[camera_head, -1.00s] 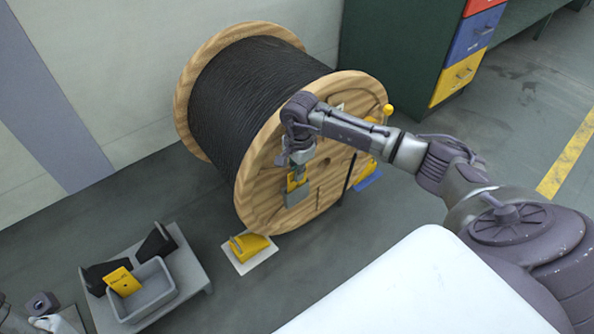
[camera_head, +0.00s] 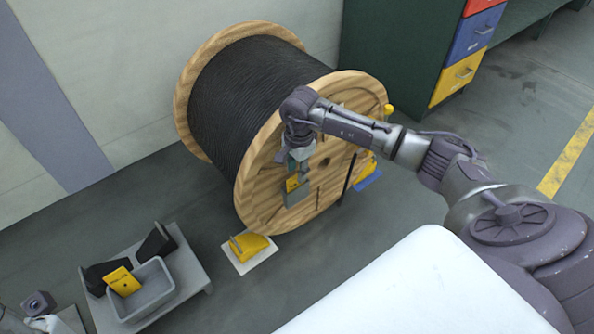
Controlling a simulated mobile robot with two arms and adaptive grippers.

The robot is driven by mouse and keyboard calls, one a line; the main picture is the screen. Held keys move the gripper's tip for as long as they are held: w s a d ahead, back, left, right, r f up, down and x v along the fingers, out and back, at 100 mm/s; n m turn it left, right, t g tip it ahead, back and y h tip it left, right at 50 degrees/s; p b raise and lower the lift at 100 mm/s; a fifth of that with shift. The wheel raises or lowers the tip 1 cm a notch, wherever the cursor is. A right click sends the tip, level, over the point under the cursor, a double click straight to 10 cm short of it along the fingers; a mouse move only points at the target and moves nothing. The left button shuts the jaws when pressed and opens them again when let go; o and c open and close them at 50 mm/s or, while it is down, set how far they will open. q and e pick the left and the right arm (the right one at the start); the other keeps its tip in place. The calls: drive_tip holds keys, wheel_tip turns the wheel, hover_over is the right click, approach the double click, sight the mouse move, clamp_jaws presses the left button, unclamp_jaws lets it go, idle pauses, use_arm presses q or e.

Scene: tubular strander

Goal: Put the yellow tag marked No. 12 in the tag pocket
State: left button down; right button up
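My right gripper (camera_head: 297,168) is in front of the near flange of a wooden cable reel (camera_head: 255,195), just above a grey tag pocket (camera_head: 297,196). Its fingers look spread and empty, though small in view. A yellow tag (camera_head: 292,184) sits in the pocket, its upper part showing and its lower part hidden. I cannot read its number. Another yellow tag (camera_head: 123,281) leans in a grey bin (camera_head: 152,296) at lower left; its print is too small to read. My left gripper (camera_head: 40,303) shows only in part at the lower left edge, and its fingers are unclear.
The bin stands on a grey stand (camera_head: 190,275) beside black holders (camera_head: 157,243). A yellow wedge (camera_head: 250,244) on a white plate lies against the reel's foot. A green cabinet (camera_head: 395,45) with coloured drawers stands behind at right.

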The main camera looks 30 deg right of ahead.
wheel_tip(320, 180, up, 11)
drive_tip(key=shift+s, duration=0.3)
idle(0.5)
